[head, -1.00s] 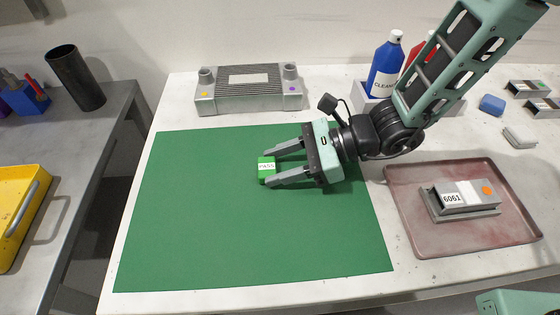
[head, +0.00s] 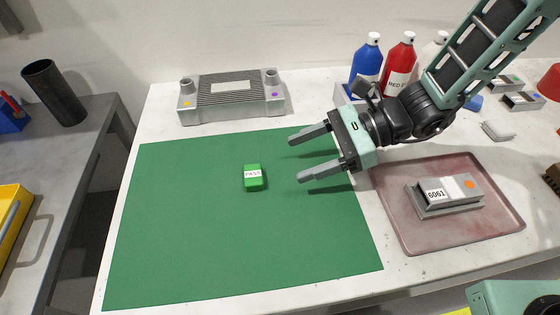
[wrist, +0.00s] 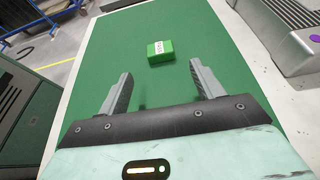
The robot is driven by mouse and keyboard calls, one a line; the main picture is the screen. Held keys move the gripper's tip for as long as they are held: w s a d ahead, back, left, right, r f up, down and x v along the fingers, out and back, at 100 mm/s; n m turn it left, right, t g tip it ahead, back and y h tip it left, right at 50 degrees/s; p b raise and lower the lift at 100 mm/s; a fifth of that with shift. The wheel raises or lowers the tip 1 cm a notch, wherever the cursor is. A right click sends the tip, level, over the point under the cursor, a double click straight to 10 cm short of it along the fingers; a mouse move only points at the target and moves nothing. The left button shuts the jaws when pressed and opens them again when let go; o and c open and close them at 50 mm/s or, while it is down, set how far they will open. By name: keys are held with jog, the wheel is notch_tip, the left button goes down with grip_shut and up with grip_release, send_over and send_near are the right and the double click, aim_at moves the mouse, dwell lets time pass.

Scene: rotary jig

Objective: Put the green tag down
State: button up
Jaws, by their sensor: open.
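The green tag (head: 254,183) is a small block with a white label reading PASS. It rests on the green mat (head: 170,245), near the mat's middle. My gripper (head: 306,156) is open and empty, to the right of the tag and apart from it. In the wrist view the tag (wrist: 165,56) lies beyond the tips of my open gripper (wrist: 161,70), with bare mat between.
A grey ribbed fixture (head: 215,110) stands behind the mat. Blue (head: 366,62) and red (head: 399,64) bottles stand behind my arm. A reddish tray (head: 400,232) at right holds a grey block labelled 6061 (head: 446,198). The mat's left and front are clear.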

jog(key=shift+v, duration=1.95)
jog(key=s+n+g+h, duration=0.1)
jog(key=s+n, duration=0.1)
jog(key=s+r+n+g+h, duration=0.1)
jog(key=s+n, duration=0.1)
jog(key=s, duration=0.1)
jog(key=shift+s+r, duration=0.1)
jog(key=shift+r, duration=0.1)
jog(key=s+d+n+h, duration=0.1)
jog(key=s+n, duration=0.1)
jog(key=s+d+n+h, duration=0.1)
jog(key=s+n+h, duration=0.1)
jog(key=n, duration=0.1)
jog(key=s+r+n+h, duration=0.1)
jog(key=s+n+h, duration=0.1)
jog(key=shift+s+d+n, duration=0.35)
jog(key=shift+d+n, duration=0.05)
jog(key=s+d+r+n+t+h, duration=0.1)
jog(key=d+n+t+h, duration=0.4)
jog(key=n, duration=0.6)
jog(key=shift+s+d+r, duration=0.2)
jog(key=shift+d+r, duration=0.35)
jog(key=shift+r, duration=0.15)
notch_tip(320, 180, up, 5)
jog(key=p, duration=0.5)
